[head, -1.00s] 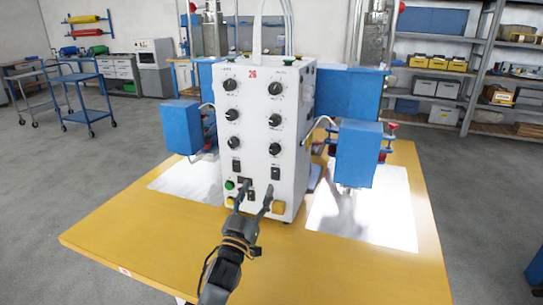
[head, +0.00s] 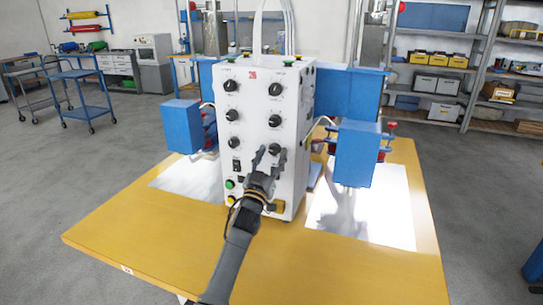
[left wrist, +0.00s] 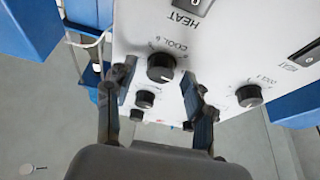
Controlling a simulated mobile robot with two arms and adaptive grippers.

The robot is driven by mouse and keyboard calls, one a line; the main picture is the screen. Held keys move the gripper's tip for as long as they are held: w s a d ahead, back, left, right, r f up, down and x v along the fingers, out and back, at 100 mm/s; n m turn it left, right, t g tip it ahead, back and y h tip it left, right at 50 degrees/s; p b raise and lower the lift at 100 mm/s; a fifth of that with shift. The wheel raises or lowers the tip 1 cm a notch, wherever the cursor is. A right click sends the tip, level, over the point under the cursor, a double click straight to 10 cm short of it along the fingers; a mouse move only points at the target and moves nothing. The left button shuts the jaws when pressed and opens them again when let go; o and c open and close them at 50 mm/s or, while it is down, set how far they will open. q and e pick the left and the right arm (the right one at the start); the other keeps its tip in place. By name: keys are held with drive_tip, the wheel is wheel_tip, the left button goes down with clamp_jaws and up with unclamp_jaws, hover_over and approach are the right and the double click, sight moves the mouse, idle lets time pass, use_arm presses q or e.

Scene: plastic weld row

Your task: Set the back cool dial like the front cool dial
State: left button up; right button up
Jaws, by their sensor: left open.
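A white control box (head: 254,120) carries two columns of black dials. The bottom dial of its right column (head: 274,148) is partly behind my left gripper (head: 270,154). In the left wrist view a dial marked COOL (left wrist: 161,67) sits between the spread fingertips of my left gripper (left wrist: 158,82), with no clear contact. A second dial marked COOL (left wrist: 249,95) is to its right there; it matches the bottom dial of the left column (head: 233,142). Which is front or back is not readable, and the pointer angles are too small to read surely. My right gripper is out of view.
The box stands on a yellow table (head: 150,236). Blue units flank it, one at left (head: 183,126) and one at right (head: 357,153). Below the dials are rocker switches (head: 237,165), a green button (head: 229,184) and a yellow button (head: 277,207). The front table area is clear apart from my arm.

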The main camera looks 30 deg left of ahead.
use_arm(q)
clamp_jaws()
drive_tip(key=shift+m, duration=0.5)
drive_tip(key=m+h, duration=0.2)
drive_tip(key=m, duration=0.1)
drive_tip(key=m+h+p, duration=0.1)
drive_tip(key=m, duration=0.2)
drive_tip(key=shift+a+r+m+h+p, duration=0.2)
drive_tip(key=shift+m+h+p, duration=0.1)
drive_tip(key=shift+m+h, duration=0.1)
drive_tip(key=m+h+p, duration=0.1)
drive_tip(key=m, duration=0.2)
drive_tip(key=m+g+h+p, duration=0.1)
drive_tip(key=m+h, duration=0.1)
drive_tip(key=m, duration=0.2)
drive_tip(key=shift+s+f, duration=0.1)
unclamp_jaws()
